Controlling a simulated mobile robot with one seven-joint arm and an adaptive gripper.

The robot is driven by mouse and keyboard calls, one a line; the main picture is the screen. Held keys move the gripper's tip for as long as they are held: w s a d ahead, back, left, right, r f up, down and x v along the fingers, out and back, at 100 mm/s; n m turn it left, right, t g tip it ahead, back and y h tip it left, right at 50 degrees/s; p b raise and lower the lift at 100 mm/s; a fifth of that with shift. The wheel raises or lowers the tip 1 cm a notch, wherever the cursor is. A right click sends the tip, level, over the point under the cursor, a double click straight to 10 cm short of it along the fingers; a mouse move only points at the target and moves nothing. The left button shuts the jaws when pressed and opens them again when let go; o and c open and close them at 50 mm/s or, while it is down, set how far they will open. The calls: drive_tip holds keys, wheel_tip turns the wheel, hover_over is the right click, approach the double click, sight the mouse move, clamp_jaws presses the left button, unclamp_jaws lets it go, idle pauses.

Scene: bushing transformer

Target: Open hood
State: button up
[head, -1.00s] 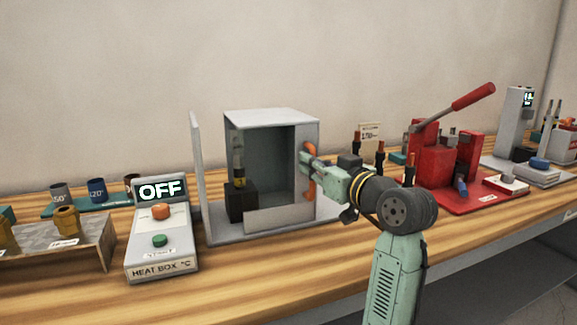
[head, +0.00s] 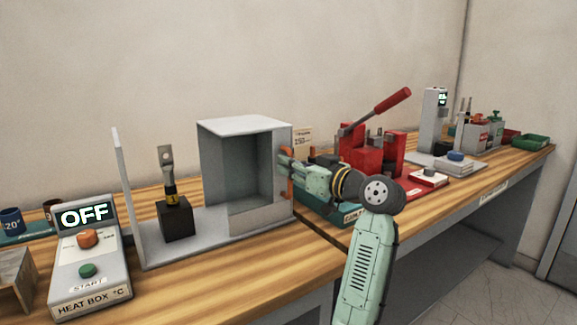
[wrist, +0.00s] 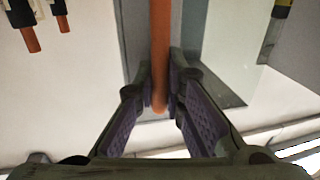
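The hood (head: 245,126) is a grey box, open toward me, standing on the right part of the heat box's grey base. An orange upright handle (head: 287,188) is on its right side. My gripper (wrist: 160,90) is shut on the handle (wrist: 160,50), with a finger on each side. In the head view my gripper (head: 288,167) reaches the handle from the right. A black block (head: 176,220) holding an upright grey and dark part (head: 168,175) stands left of the hood, uncovered. A thin grey upright panel (head: 123,195) stands at the base's left end.
The control box (head: 90,262) reads OFF at the front left. A red lever press (head: 368,160) stands behind and right of my arm. Bare wooden bench (head: 215,270) lies in front of the heat box.

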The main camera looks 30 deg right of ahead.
drive_tip(key=shift+o, duration=1.1)
drive_tip(key=s+d, duration=0.2)
drive_tip(key=s, duration=0.9)
drive_tip(key=shift+s+d, duration=0.15)
drive_tip(key=shift+s, duration=0.25)
